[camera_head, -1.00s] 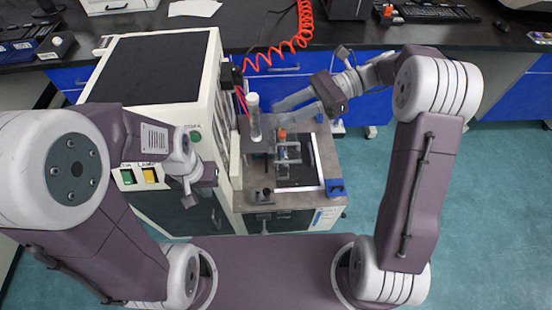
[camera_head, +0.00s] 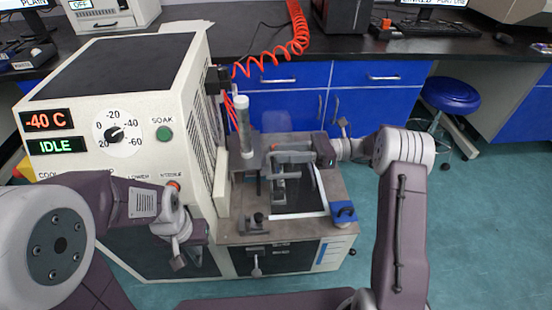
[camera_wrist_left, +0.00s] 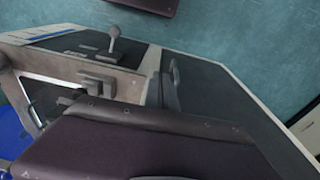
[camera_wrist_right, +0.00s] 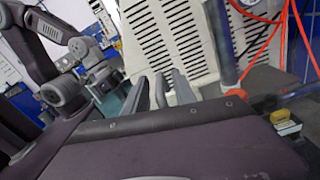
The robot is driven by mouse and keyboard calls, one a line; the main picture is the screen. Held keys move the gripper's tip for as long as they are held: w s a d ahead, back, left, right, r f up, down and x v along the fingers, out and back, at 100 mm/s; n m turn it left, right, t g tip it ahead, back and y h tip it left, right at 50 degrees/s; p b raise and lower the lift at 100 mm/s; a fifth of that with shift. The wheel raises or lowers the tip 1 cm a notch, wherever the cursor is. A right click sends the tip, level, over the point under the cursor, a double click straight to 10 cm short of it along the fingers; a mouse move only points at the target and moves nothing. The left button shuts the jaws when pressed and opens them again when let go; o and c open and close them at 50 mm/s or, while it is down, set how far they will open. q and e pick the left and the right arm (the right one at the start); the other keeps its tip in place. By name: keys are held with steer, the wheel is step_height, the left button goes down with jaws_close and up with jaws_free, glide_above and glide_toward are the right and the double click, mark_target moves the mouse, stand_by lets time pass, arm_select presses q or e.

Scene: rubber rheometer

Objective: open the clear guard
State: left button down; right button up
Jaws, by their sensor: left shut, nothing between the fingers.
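The rheometer's bench (camera_head: 335,190) holds a grey metal fixture, seen in the head view. A faint pale see-through panel (camera_head: 276,121) at its back edge may be the clear guard; its outline is hard to make out. My right gripper (camera_head: 272,157) is over the fixture, its fingers pointing left and partly covering it. My left gripper (camera_head: 178,264) is shut and empty in front of the machine's cabinet, away from the guard.
A red coiled hose (camera_head: 298,30) hangs behind. A blue block (camera_head: 343,211) sits at the bench's front right corner.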

steer(key=shift+a+b, duration=0.3)
steer(key=shift+a, duration=1)
jaws_close()
stand_by(0.4)
